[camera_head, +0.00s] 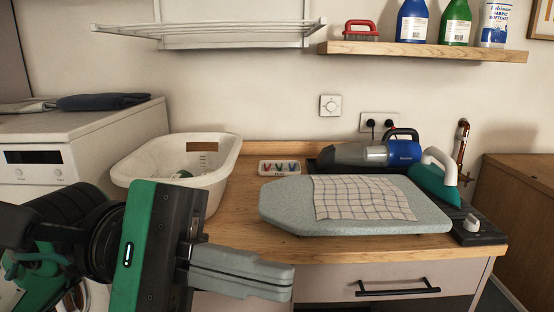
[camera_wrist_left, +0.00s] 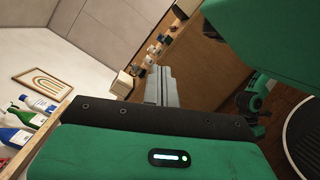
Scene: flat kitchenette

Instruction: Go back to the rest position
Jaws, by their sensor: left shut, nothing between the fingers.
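My left gripper (camera_head: 291,282) comes in from the lower left of the head view. Its two grey fingers are together with nothing between them, in front of the counter's front edge and left of the drawer handle. The shut fingers also show in the left wrist view (camera_wrist_left: 158,72), pointing away toward a brown wooden cabinet. My right gripper is in neither view.
The wooden counter (camera_head: 237,222) holds a white laundry basket (camera_head: 142,160), a small grey ironing board (camera_head: 285,205) with a checked cloth (camera_head: 362,197), a blue handheld vacuum (camera_head: 403,152) and a green iron (camera_head: 435,182). A black drawer handle (camera_head: 398,288) sticks out below. A washing machine (camera_head: 40,165) stands left.

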